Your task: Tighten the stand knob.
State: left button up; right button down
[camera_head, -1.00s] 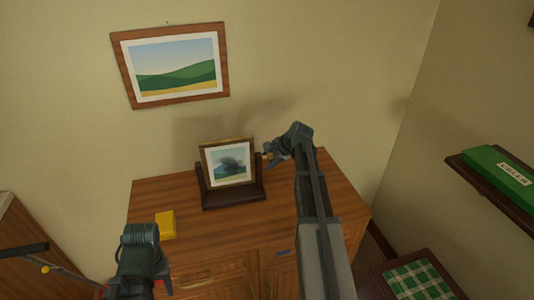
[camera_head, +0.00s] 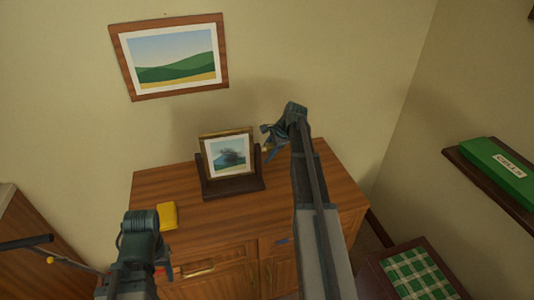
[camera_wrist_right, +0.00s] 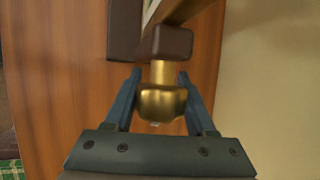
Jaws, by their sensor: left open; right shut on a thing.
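A gold picture frame (camera_head: 229,154) with a landscape picture sits in a dark wooden stand (camera_head: 232,187) on top of a cabinet. The brass stand knob (camera_wrist_right: 162,104) sticks out from the stand's dark side post (camera_wrist_right: 172,43) in the right wrist view. It is a small brass spot at the stand's right side in the head view (camera_head: 265,149). My right gripper (camera_head: 268,144) is at that side, its two blue fingers on either side of the knob, shut on it. My left gripper (camera_head: 162,270) is low at the left, away from the stand; its fingers are partly hidden.
A yellow block (camera_head: 168,216) lies on the wooden cabinet (camera_head: 285,200), left of the stand. A framed landscape (camera_head: 174,58) hangs on the wall behind. A green box (camera_head: 497,172) lies on a shelf at the right. The cabinet top right of the stand is clear.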

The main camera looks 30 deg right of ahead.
jog(key=shift+c, duration=1.1)
grip_release()
jog(key=shift+r, duration=0.15)
jog(key=p+v, duration=1.2)
jog(key=v, duration=0.1)
jog(key=shift+s+d+r, duration=0.15)
jog(key=shift+r, duration=0.05)
